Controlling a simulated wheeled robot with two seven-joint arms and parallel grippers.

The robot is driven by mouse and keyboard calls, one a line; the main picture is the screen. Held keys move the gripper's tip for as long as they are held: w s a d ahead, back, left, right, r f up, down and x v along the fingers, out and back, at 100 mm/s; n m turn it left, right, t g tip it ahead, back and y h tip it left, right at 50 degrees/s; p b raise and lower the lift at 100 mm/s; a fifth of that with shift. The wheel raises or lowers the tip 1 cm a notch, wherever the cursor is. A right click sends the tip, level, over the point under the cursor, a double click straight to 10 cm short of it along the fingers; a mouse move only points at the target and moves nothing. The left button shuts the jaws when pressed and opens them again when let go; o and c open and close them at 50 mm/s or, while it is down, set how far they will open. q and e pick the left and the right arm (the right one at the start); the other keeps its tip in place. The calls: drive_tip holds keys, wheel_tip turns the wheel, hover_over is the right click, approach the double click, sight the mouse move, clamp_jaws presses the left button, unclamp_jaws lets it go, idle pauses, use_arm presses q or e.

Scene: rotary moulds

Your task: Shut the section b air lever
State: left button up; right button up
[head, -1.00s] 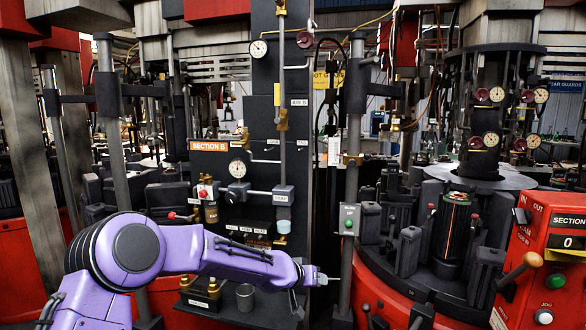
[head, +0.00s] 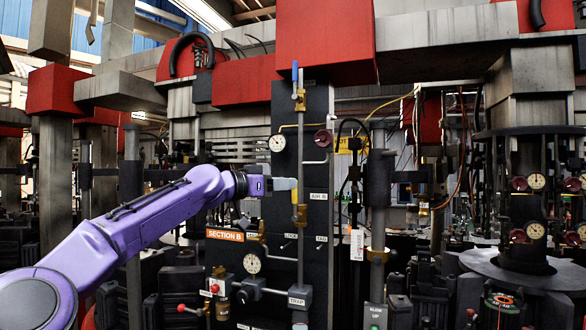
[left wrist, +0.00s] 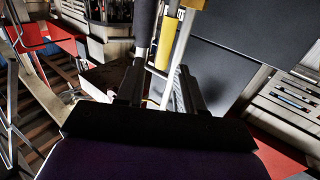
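The section B air lever (head: 293,194) is a yellow handle on a brass valve, beside the AIR B label on the dark panel. It stands upright along the thin vertical pipe. My left gripper (head: 282,184) reaches in from the left at the height of the handle and partly covers it. In the left wrist view the yellow handle (left wrist: 166,45) shows ahead between the two dark fingers (left wrist: 160,88). The fingers are apart, with a gap on both sides of the handle. Contact cannot be told. My right gripper is not in view.
A blue-handled valve (head: 295,70) sits higher on the same pipe. A gauge (head: 277,143) and a dark red handwheel (head: 322,138) are close above the lever. The orange SECTION B sign (head: 225,235) is below my arm. A grey post (head: 378,190) stands to the right.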

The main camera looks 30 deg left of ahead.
sight(295, 199)
use_arm(q)
drive_tip(key=x, duration=0.3)
drive_tip(key=p+x, duration=0.1)
drive_tip(key=x, duration=0.1)
drive_tip(key=shift+a+f, duration=0.2)
drive_tip(key=shift+f, duration=0.1)
drive_tip(key=shift+s+r, duration=0.1)
drive_tip(key=shift+s, duration=0.25)
drive_tip(key=shift+w, duration=0.1)
clamp_jaws()
